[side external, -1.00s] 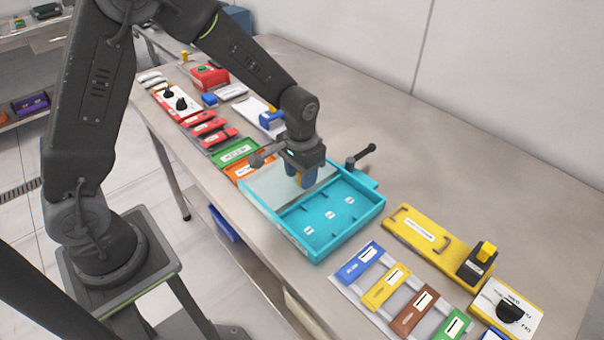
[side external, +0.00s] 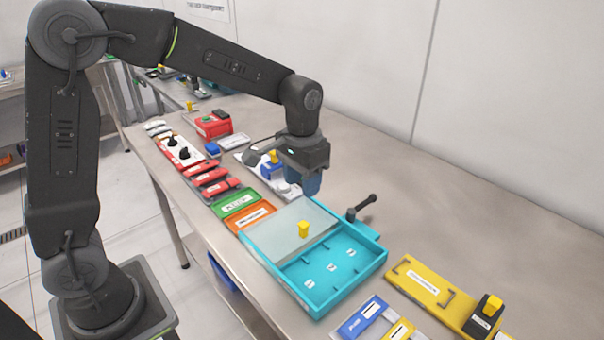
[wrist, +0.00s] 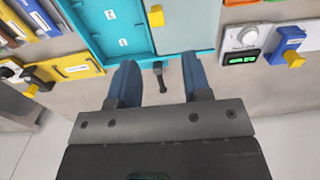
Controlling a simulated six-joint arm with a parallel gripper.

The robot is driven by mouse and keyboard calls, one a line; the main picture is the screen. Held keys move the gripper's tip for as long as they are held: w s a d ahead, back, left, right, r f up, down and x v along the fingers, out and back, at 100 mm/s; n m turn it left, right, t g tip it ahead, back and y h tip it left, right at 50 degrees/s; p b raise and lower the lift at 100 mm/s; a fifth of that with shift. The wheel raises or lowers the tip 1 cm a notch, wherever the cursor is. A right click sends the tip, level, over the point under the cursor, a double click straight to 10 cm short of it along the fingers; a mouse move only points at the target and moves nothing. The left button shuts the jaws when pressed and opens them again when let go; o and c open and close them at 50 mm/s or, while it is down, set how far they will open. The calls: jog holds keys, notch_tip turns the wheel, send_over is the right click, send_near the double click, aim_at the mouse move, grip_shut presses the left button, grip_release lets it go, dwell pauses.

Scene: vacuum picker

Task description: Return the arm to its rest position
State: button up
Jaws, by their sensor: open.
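My gripper (side external: 303,184) is raised above the table, behind and above the turquoise tray. In the wrist view my gripper (wrist: 157,80) has its two blue fingers well apart, with nothing between them. The turquoise tray (side external: 262,265) lies on the table, with a clear cover panel (side external: 285,228) over its far-left part and open compartments at the near right. A small yellow block (side external: 304,229) stands on the panel, apart from my gripper. The block also shows in the wrist view (wrist: 156,16).
A black lever (side external: 361,207) sticks up beside the tray. A yellow plate (side external: 425,280) with handles lies to the right. Green (side external: 236,204) and orange (side external: 252,217) plates lie left of the tray. Red, white and blue devices stand farther back. The table along the wall is clear.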

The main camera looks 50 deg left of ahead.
jog(key=shift+r, duration=0.7)
jog(key=s+a+r+t, duration=0.1)
jog(key=s+r+t, duration=0.1)
jog(key=s, duration=0.7)
jog(key=s+a+r+t, duration=0.1)
jog(key=s+r+t, duration=0.2)
jog(key=s, duration=0.7)
jog(key=shift+s+r+t, duration=0.15)
jog(key=shift+r+t, duration=0.15)
jog(key=shift+r, duration=0.4)
